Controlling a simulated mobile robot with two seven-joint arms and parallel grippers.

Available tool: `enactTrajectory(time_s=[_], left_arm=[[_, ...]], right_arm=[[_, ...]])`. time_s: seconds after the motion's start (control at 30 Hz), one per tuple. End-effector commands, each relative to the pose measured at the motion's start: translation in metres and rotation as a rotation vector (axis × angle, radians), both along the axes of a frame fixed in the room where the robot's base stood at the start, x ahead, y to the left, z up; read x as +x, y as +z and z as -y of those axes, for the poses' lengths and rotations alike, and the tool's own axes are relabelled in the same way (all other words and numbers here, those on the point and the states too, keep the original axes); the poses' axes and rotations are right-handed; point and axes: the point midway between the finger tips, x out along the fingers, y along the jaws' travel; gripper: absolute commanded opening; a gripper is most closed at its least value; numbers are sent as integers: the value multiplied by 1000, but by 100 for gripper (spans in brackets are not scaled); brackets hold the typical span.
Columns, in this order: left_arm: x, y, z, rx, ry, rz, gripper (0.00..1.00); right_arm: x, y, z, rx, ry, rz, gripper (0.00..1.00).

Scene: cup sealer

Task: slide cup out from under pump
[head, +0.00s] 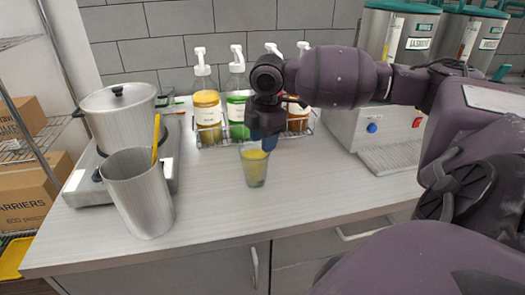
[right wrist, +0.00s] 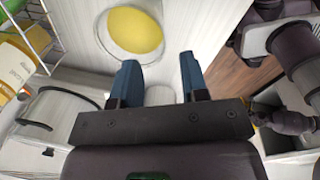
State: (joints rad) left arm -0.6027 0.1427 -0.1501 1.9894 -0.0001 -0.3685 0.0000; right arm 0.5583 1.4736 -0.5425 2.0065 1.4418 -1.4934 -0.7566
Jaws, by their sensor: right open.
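The clear cup (head: 254,167) holds yellow liquid and stands upright on the counter, in front of the rack of pump bottles. My right gripper (head: 263,140) is open, its blue fingers just above and behind the cup's rim in the head view. In the right wrist view the cup (right wrist: 134,30) shows from above, beyond the fingertips and mostly to the left. The right gripper (right wrist: 159,63) has nothing between its fingers. Pump bottles with white pumps, one yellow (head: 207,112) and one green (head: 238,108), stand in the rack; others are partly hidden by my right arm. My left gripper is out of view.
A steel container (head: 138,195) with a yellow handle in it and a lidded pot (head: 118,115) on a burner stand at left. A machine with a drip tray (head: 395,157) is at right. The wire rack (head: 215,142) stands behind the cup. The counter in front (head: 215,215) is clear.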

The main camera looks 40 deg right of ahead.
Motion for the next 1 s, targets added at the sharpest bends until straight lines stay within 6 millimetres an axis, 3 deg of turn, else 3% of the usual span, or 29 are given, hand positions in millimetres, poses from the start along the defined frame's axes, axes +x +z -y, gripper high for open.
enactTrajectory(time_s=[0.1, 0.3, 1.0], left_arm=[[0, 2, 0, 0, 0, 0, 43], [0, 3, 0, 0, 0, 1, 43], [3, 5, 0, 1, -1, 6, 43]], right_arm=[[-1, 17, 0, 0, 0, 1, 41], [-3, 30, -1, 0, 0, 0, 41], [-3, 31, -1, 0, 0, -1, 41]])
